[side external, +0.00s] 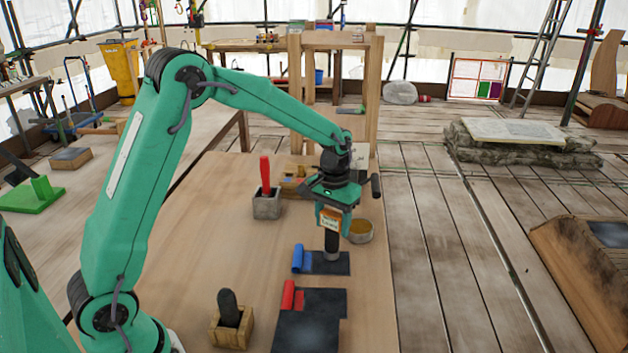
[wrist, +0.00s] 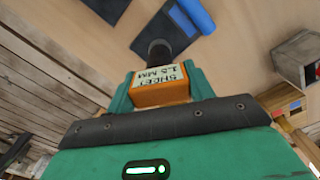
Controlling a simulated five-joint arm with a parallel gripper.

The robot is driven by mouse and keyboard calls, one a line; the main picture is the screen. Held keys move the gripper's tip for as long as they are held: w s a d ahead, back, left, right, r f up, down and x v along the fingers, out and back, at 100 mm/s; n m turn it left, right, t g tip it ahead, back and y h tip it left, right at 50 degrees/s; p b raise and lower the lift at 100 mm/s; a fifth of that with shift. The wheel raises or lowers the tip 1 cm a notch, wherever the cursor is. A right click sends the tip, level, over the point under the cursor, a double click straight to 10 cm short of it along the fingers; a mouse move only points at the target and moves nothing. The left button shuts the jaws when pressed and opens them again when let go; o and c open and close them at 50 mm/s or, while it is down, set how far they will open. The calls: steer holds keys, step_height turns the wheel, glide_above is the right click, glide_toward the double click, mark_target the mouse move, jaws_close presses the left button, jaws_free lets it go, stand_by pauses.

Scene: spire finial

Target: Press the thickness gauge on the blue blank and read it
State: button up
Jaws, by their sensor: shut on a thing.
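The blue blank is a dark flat sheet (side external: 342,264) with a blue roll (side external: 298,258) at its left end, lying on the wooden board. The wrist view also shows its dark sheet (wrist: 150,30) and blue roll (wrist: 193,15). My gripper (side external: 332,214) is shut on the thickness gauge (side external: 329,222), which is orange with a black probe (side external: 332,244). The gauge stands upright, its tip over the dark sheet and seemingly touching it. In the wrist view the gauge's white face (wrist: 160,77) reads "SHEET 1.5 MM", upside down. The exact contact is hidden under the tip.
A red roll (side external: 289,296) with dark sheets (side external: 306,332) lies nearer the camera. A round tan tin (side external: 360,232) stands right behind the gauge. A grey block with a red handle (side external: 265,178) and a wooden block with a black knob (side external: 229,308) stand left. The board's left middle is clear.

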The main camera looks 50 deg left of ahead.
steer(key=shift+f, duration=0.95)
steer(key=o, duration=1.3)
steer(key=shift+c, duration=0.2)
steer(key=shift+r, duration=0.1)
steer(key=shift+r, duration=3.8)
